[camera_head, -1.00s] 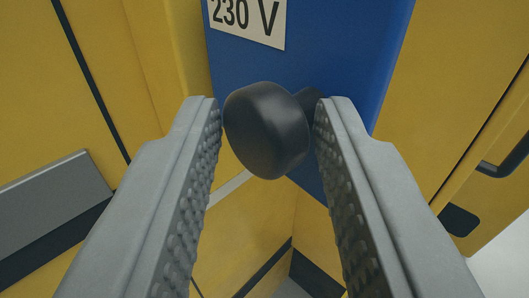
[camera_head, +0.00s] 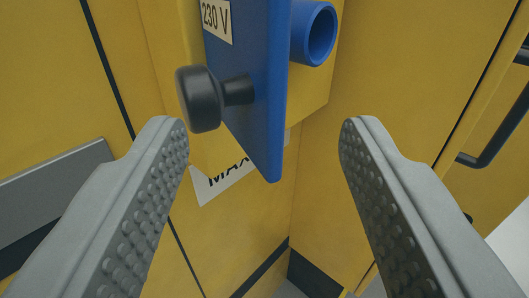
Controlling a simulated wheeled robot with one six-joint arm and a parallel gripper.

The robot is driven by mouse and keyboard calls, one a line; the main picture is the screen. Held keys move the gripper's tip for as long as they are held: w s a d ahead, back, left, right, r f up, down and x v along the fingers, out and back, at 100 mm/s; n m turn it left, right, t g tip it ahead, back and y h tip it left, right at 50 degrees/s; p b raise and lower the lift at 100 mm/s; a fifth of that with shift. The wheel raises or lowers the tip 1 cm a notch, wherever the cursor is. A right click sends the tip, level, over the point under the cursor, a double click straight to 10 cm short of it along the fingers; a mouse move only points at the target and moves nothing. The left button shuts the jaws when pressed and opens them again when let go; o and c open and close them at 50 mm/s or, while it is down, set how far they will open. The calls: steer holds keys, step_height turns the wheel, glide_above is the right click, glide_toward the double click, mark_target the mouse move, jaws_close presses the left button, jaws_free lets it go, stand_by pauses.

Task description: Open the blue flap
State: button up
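The blue flap (camera_head: 252,75) stands in the upper middle, swung out from the yellow housing and seen nearly edge-on. A white "230 V" label (camera_head: 217,19) is on its face. Its black knob (camera_head: 201,98) sticks out to the left on a short stem. My gripper (camera_head: 262,135) is open wide and empty. The knob lies above the left fingertip, and the flap's lower edge shows between the two fingers. I cannot tell whether the left finger touches the knob.
A blue round socket (camera_head: 316,36) shows behind the flap at the right. A label reading "MAX" (camera_head: 225,178) is partly hidden by the flap. A dark handle (camera_head: 490,135) is at the right, a grey plate (camera_head: 50,190) at the left.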

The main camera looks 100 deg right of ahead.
steer(key=w+a, duration=0.1)
steer(key=a, duration=1.2)
steer(key=shift+w, duration=0.25)
